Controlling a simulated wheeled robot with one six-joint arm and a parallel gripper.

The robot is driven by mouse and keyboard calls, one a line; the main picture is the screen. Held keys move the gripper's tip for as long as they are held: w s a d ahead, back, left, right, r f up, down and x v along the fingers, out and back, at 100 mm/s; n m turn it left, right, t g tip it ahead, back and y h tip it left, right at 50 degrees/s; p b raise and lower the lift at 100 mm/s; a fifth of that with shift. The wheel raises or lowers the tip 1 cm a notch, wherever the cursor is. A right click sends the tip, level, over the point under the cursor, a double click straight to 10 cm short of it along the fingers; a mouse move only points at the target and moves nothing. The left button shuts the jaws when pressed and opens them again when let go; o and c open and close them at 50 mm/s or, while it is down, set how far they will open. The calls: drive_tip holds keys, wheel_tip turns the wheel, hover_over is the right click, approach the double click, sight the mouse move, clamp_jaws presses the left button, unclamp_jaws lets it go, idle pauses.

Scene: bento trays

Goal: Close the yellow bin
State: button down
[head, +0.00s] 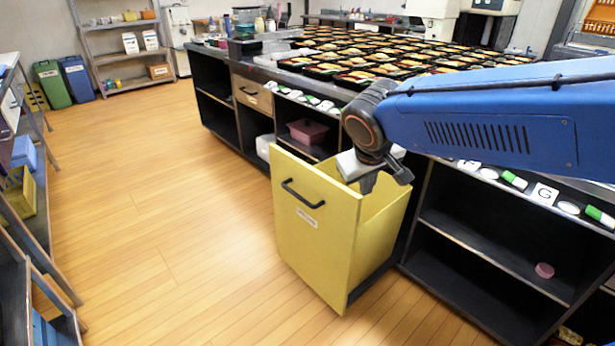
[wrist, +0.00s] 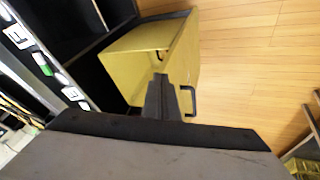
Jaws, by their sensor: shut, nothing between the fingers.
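The yellow bin (head: 318,245) is a pull-out drawer standing well out from the dark counter. Its front panel carries a black handle (head: 303,194) and a small white label. The wrist view also shows the bin (wrist: 130,62), with its handle (wrist: 191,100) just right of the fingers. My gripper (head: 385,183) appears over the bin's open top in the head view, behind the front panel. Its fingers (wrist: 160,82) are together and hold nothing. They are apart from the handle; whether they touch the bin is unclear.
The counter (head: 245,63) bears many filled bento trays (head: 365,77). Open shelves (head: 490,245) flank the bin, one holding a pink tub (head: 307,131). A shelf rack (head: 28,165) stands at left. The wooden floor (head: 170,200) before the bin is clear.

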drive_tip(key=w+a+n+t, duration=0.1)
drive_tip(key=w+a, duration=0.4)
drive_tip(key=a, duration=0.3)
drive_tip(key=w+a+n+t, duration=0.1)
drive_tip(key=w+a+n, duration=0.1)
drive_tip(key=w+a, duration=0.5)
approach(310, 181)
drive_tip(key=shift+m, duration=0.3)
drive_tip(key=f, duration=0.1)
drive_tip(key=w+f, duration=0.1)
drive_tip(key=f, duration=0.1)
drive_tip(key=shift+w+a+f, duration=0.35)
drive_tip(key=shift+w, duration=0.05)
drive_tip(key=shift+w+d, duration=0.45)
drive_tip(key=shift+d, duration=0.15)
drive_tip(key=w+d, duration=0.8)
drive_tip(key=d, duration=0.4)
drive_tip(key=w+d, duration=0.9)
drive_tip(key=d, duration=0.3)
drive_tip(key=shift+w, duration=0.3)
drive_tip(key=shift+d, duration=0.1)
